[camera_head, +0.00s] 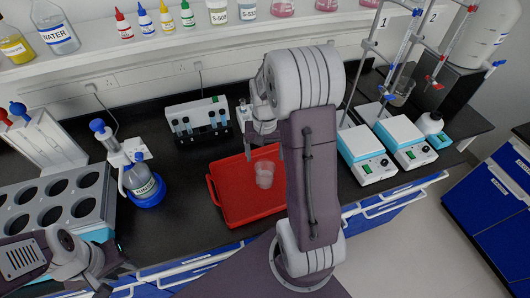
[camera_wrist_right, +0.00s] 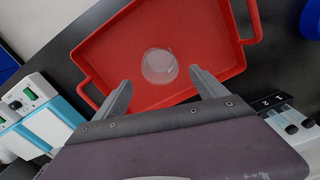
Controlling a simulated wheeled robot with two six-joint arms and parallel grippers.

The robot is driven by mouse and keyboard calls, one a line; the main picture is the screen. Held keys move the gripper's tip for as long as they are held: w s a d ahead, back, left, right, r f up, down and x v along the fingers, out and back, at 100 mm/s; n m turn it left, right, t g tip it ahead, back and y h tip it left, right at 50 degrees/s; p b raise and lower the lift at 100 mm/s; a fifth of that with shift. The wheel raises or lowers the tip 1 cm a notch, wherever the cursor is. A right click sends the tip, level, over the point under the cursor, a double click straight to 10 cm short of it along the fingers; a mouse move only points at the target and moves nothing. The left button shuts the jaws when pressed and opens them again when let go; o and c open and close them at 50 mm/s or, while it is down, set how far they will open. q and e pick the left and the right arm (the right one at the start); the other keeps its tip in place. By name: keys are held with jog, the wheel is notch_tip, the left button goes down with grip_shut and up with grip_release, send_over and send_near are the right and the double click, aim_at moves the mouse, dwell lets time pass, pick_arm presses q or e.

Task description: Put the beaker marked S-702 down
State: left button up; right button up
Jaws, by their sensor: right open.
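A clear glass beaker (camera_head: 264,174) stands upright in the red tray (camera_head: 228,207) on the black bench. No marking on it is readable. In the right wrist view the beaker (camera_wrist_right: 159,66) sits on the red tray floor, just beyond and between my fingertips. My right gripper (camera_wrist_right: 163,88) is open, with a finger to each side and clear of the glass. In the head view my right arm hides most of this gripper and the tray's right part. My left gripper (camera_head: 106,279) is low at the left, away from the beaker; its jaws are unclear.
Behind the tray stands a rack of vials (camera_head: 200,122). Two hotplate stirrers (camera_head: 366,152) with stands are right. Bare bench lies between tray and bottle.

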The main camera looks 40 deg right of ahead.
jog(key=s+a+n+t, duration=0.1)
jog(key=s+a+n, duration=0.5)
jog(key=a, duration=0.6)
jog(key=shift+s+a+f, duration=0.2)
jog(key=shift+s+a, duration=0.15)
jog(key=shift+s, duration=0.7)
